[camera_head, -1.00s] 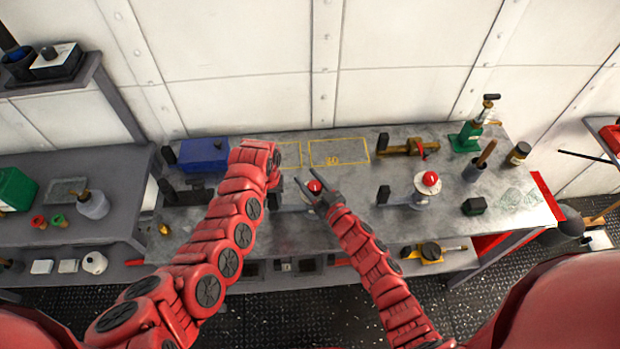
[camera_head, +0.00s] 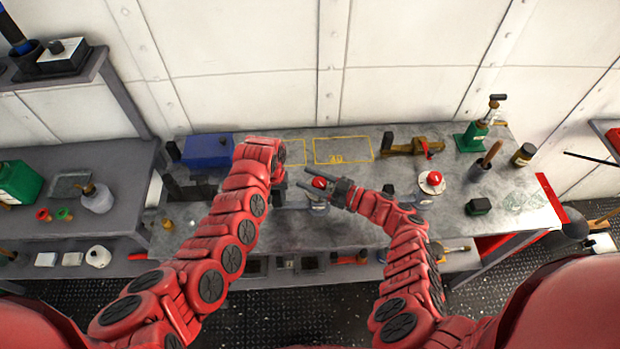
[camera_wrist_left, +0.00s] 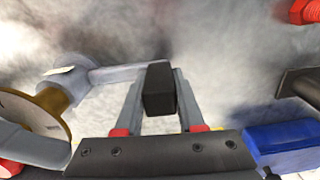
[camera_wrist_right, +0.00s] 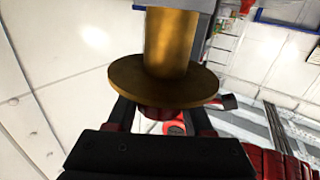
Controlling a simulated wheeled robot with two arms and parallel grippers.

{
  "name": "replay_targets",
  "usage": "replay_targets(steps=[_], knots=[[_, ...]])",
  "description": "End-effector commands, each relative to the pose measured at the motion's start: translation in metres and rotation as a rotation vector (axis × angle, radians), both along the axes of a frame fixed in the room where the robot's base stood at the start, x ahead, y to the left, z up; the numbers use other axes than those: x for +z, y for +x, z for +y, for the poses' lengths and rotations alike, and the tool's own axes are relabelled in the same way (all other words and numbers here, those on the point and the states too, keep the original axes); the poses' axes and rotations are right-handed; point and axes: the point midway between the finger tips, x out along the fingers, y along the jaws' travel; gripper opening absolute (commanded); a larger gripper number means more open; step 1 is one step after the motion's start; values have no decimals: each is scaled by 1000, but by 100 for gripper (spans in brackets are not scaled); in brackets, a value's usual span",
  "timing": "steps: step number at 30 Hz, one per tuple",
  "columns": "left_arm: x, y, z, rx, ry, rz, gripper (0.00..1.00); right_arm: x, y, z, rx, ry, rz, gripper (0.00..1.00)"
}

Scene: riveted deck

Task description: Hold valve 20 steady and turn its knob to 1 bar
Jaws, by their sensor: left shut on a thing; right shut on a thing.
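The valve has a red knob (camera_head: 320,182) above a pale dial and a grey body (camera_head: 317,203), near the bench's middle. In the left wrist view its grey body (camera_wrist_left: 72,82) and brass disc (camera_wrist_left: 35,112) are at left, joined by a grey arm to a black block (camera_wrist_left: 159,90). My left gripper (camera_wrist_left: 159,102) is shut on that block. My right gripper (camera_head: 310,178) is shut on the red knob. In the right wrist view the knob (camera_wrist_right: 158,112) is partly hidden between the fingers, against the brass disc (camera_wrist_right: 165,85). The valve number and dial marks are unreadable.
A second red-knobbed valve (camera_head: 431,182) stands to the right, with a black block (camera_head: 388,190) beside it. A blue box (camera_head: 208,151) is behind my left arm. Behind the valve, a yellow-outlined area (camera_head: 343,150) is empty. A green jack (camera_head: 471,138) stands at back right.

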Motion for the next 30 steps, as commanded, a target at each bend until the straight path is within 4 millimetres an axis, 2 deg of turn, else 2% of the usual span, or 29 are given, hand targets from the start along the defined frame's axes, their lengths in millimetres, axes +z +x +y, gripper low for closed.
replay_targets(steps=[22,23,27,30], knots=[[0,1,3,5,4,-2,0,0,-6,2,48,16,16,0],[0,1,3,6,5,-2,0,0,-6,2,48,16,16,55],[0,1,3,5,4,-1,0,1,-6,2,48,17,15,80],[0,1,3,4,4,-1,0,1,-5,2,47,17,15,81]])
